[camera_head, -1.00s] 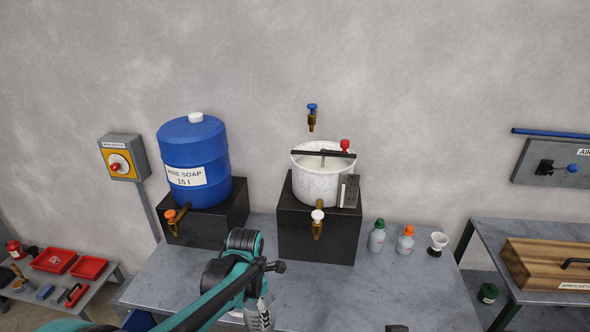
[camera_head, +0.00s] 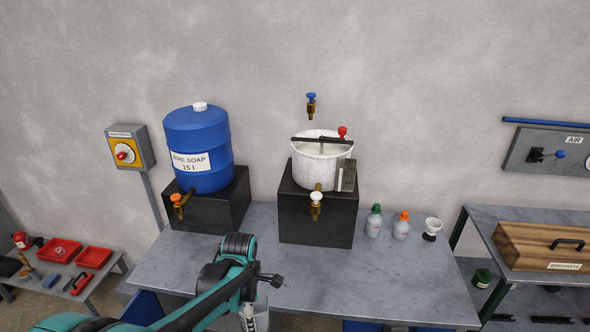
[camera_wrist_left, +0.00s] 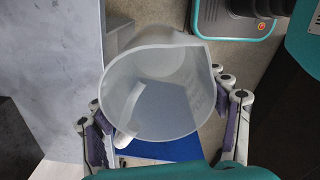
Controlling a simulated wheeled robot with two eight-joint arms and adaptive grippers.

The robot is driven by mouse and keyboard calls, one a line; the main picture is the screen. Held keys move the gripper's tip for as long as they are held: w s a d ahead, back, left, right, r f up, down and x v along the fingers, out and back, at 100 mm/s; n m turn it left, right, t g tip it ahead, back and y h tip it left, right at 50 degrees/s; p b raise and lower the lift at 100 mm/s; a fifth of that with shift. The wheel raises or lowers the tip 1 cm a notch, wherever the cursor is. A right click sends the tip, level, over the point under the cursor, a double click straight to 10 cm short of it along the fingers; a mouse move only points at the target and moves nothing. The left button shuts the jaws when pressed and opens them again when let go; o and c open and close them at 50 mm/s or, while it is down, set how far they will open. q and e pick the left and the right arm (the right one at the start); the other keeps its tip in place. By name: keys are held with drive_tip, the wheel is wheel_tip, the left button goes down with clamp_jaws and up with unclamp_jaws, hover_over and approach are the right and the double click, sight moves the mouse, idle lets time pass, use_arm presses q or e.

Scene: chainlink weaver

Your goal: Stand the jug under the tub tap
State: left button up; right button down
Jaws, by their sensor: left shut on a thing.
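The white speckled tub (camera_head: 312,172) stands on a black block (camera_head: 318,228) on the table. Its brass tap with a white handle (camera_head: 316,204) sticks out over the block's front. My left gripper (camera_head: 247,318) is shut on the translucent jug (camera_head: 263,312) at the table's front, left of and nearer than the tap. My arm and the picture edge hide most of the jug there. In the left wrist view the jug (camera_wrist_left: 165,95) sits between the fingers, open mouth toward the camera, and looks empty. My right gripper is not in view.
A blue soap drum (camera_head: 198,135) with an orange-handled tap stands on a black block at the left. The table (camera_head: 400,275) is clear in front of the tub's block.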

use_arm(q)
drive_tip(key=f+m+b, duration=0.1)
drive_tip(key=m, duration=0.1)
drive_tip(key=a+f+m+b, duration=0.1)
drive_tip(key=f+m, duration=0.1)
drive_tip(key=m, duration=0.1)
drive_tip(key=a+f+m+b, duration=0.1)
drive_tip(key=f+m, duration=0.1)
drive_tip(key=shift+a+f, duration=0.1)
drive_tip(key=shift+f, duration=0.15)
drive_tip(key=s+a+f+m+b, duration=0.1)
drive_tip(key=a+f+m+b, duration=0.2)
drive_tip(key=f+m, duration=0.4)
drive_tip(key=m+b, duration=0.1)
drive_tip(key=m, duration=0.5)
drive_tip(key=shift+s+a+f, duration=0.15)
drive_tip(key=shift+a+f, duration=0.1)
